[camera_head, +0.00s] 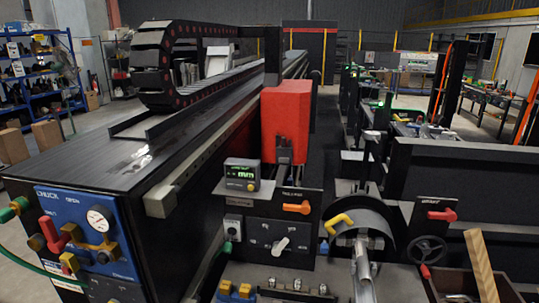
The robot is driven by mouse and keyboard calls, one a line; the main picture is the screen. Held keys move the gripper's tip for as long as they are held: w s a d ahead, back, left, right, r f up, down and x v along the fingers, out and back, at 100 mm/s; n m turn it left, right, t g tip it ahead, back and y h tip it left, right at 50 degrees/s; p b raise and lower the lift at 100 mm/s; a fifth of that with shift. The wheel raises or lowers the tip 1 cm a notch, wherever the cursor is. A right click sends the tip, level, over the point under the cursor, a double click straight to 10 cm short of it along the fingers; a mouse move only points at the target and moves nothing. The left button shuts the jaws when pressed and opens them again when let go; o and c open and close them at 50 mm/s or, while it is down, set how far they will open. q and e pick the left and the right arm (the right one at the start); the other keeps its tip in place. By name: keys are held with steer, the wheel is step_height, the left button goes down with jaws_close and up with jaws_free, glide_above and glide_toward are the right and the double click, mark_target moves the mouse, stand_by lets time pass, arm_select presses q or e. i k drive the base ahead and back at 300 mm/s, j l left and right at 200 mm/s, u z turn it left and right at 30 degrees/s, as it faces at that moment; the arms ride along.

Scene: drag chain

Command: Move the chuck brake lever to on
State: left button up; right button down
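A blue panel (122,260) at the lower left, on the end of the long black machine, has lettering that reads CHUCK and OPEN. A red lever (48,232) stands tilted on its left part, beside a round white gauge (99,218) with brass fittings. An orange lever (297,208) lies roughly level on the dark central panel. A red lever (442,214) sits on a small plate at the right. The labels by these two levers are too small to read surely, so I cannot tell which lever is the chuck brake. Neither gripper shows.
A grey-and-white switch handle (281,245) sits below a digital readout (241,174). A curved yellow handle (338,222) and a black handwheel (427,250) stand to the right. A wooden piece (482,265) leans at the lower right. A black drag chain (155,65) runs along the machine top.

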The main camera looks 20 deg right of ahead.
mark_target(447, 214)
steer(key=z, duration=1.8)
